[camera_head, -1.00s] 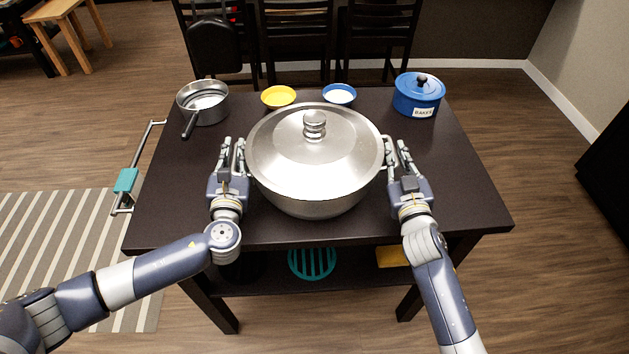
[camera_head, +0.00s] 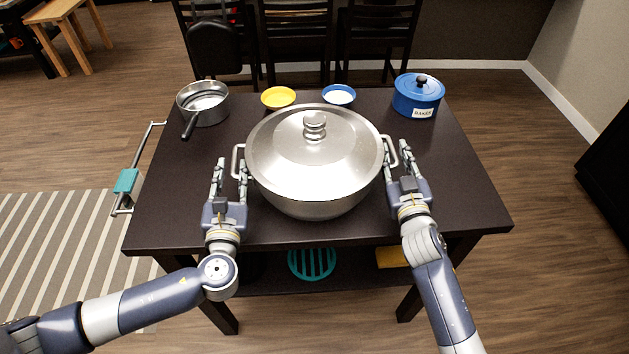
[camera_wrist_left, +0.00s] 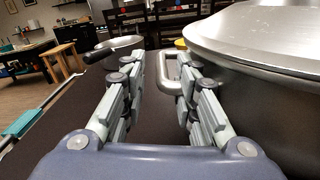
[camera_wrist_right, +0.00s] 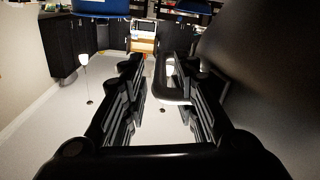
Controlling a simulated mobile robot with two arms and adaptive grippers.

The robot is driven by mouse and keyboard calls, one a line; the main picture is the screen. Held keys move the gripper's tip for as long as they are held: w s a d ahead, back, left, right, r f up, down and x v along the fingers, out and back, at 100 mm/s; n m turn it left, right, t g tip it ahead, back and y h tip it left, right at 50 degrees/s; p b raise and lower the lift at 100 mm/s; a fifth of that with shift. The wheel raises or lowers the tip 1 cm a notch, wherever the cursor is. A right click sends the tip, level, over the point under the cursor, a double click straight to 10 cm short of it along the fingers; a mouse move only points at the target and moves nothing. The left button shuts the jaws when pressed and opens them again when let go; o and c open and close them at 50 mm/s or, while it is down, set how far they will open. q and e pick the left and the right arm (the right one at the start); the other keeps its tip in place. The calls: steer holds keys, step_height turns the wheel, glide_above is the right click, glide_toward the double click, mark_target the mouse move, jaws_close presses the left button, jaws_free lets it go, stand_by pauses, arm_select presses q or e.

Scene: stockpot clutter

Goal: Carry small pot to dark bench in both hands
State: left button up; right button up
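A silver lidded pot (camera_head: 315,170) with two side handles stands on the dark table (camera_head: 450,215). Its left handle (camera_head: 236,160) also shows in the left wrist view (camera_wrist_left: 164,72), beside the right finger. My left gripper (camera_head: 231,172) is open and empty, left of the pot and a little nearer than the handle. My right gripper (camera_head: 398,165) is open at the right handle (camera_head: 391,148). In the right wrist view, that handle (camera_wrist_right: 173,95) lies between the fingers, closer to the right one; contact cannot be told.
A saucepan (camera_head: 203,104), a yellow bowl (camera_head: 278,97), a blue bowl (camera_head: 339,95) and a blue labelled pot (camera_head: 418,97) line the table's back. Chairs (camera_head: 295,40) stand behind. A dark piece of furniture (camera_head: 606,165) is at the right edge.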

arm_select(q)
steer(key=shift+s, duration=0.55)
arm_select(e)
steer(key=shift+s, duration=0.3)
arm_select(q)
steer(key=shift+s+a, duration=0.1)
arm_select(e)
steer(key=s, duration=0.7)
steer(key=s+d, duration=0.1)
steer(key=s, duration=0.3)
steer(key=shift+s+d, duration=0.1)
steer(key=shift+s, duration=0.1)
